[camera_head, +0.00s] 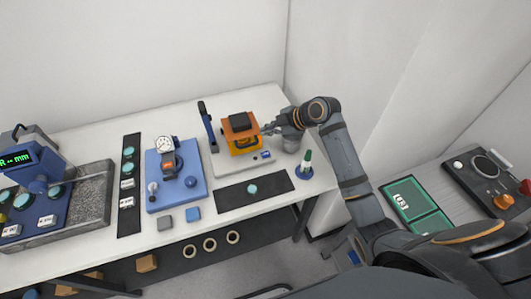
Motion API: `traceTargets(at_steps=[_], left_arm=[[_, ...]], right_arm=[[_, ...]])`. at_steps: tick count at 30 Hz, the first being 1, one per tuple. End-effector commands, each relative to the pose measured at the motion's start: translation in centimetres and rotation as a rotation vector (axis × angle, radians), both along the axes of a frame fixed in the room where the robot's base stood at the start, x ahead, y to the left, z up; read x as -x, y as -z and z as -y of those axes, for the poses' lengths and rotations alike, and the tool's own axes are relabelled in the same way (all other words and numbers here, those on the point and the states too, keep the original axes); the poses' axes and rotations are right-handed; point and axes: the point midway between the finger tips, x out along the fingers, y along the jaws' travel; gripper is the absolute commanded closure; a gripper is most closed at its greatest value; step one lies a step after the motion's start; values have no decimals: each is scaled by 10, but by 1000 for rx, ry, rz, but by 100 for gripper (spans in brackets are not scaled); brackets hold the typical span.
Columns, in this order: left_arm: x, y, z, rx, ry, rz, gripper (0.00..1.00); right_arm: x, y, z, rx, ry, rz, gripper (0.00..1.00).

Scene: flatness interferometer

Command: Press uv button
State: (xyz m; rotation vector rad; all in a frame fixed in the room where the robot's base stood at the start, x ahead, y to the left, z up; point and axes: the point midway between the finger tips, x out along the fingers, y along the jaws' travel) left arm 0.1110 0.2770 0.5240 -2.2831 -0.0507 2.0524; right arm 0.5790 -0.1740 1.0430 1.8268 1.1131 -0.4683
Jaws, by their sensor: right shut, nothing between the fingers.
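An orange box-shaped device (242,143) with a dark block on top stands on a light base plate (222,166) towards the back right of the table. Small blue and dark parts (265,155) sit at the front right of that plate; any lettering is too small to read, so I cannot tell which part is the uv button. My right gripper (266,129) reaches in from the right, shut and empty, with its tips close to the device's right side. I cannot tell whether they touch it. My left gripper is out of view.
A blue lever (206,124) stands left of the device. A blue base with a dial gauge (176,186) is further left. A dark mat (232,198) and a green-tipped, pen-like thing in a blue holder (305,168) are in front.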

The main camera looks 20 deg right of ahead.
Motion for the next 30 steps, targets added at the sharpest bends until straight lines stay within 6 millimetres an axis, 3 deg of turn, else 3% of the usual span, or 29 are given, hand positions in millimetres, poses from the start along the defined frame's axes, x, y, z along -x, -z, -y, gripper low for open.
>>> traceTargets(at_steps=[14, 30], left_arm=[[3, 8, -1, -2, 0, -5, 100], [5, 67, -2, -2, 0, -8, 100]], right_arm=[[0, 9, 0, 0, 1, -1, 100], [1, 81, 0, 2, 2, -2, 100]])
